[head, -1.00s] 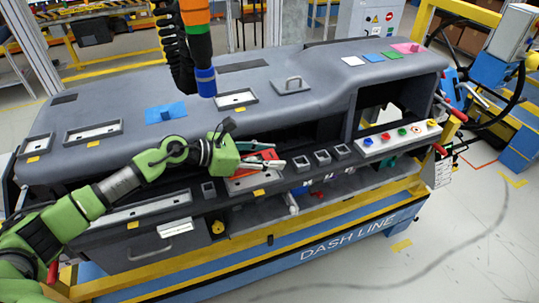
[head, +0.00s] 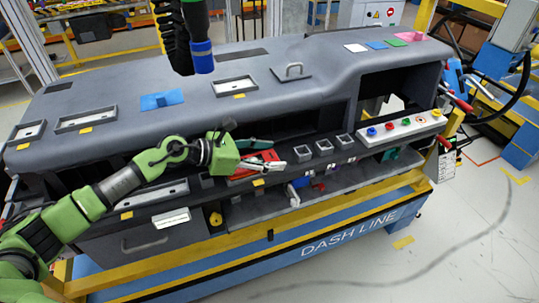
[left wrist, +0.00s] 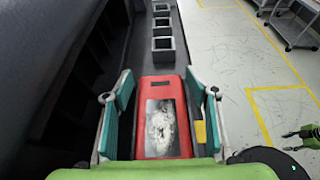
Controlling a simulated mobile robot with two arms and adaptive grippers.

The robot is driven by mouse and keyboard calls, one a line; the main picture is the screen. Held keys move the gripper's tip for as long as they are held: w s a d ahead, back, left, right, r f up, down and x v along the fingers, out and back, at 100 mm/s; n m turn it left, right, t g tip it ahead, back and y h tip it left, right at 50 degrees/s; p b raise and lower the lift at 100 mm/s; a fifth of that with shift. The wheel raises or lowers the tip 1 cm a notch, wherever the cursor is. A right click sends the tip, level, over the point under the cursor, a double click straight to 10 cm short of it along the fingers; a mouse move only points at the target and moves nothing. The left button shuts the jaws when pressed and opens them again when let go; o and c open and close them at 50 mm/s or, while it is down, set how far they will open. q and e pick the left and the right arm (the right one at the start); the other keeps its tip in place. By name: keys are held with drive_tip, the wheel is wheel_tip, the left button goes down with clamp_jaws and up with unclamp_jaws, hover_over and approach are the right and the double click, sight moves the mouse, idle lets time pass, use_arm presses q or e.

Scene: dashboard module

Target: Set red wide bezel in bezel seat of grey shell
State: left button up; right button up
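The red wide bezel (head: 258,160) is over the front ledge of the grey shell (head: 130,85). My left gripper (head: 266,153) reaches it from the left, with its teal fingers along both sides. In the left wrist view, the bezel (left wrist: 187,115) lies between the two fingers (left wrist: 160,88), close against them near the tips. Pale, mottled metal shows through the bezel's window. The bezel covers most of the seat, and I cannot tell whether it is fully down.
Several small square frames (head: 324,146) line the ledge to the right, before a white button panel (head: 403,127). A blue-tipped hanging tool (head: 202,58) is above the shell. A lower shelf (head: 340,185) holds small parts.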

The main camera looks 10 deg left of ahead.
use_arm(q)
drive_tip(key=shift+f, duration=0.35)
drive_tip(key=shift+s+a+r, duration=0.1)
drive_tip(key=shift+s+a, duration=0.05)
drive_tip(key=v, duration=1.1)
drive_tip(key=shift+s+a+r, duration=0.1)
drive_tip(key=shift+s+a, duration=0.1)
drive_tip(key=shift+a, duration=0.05)
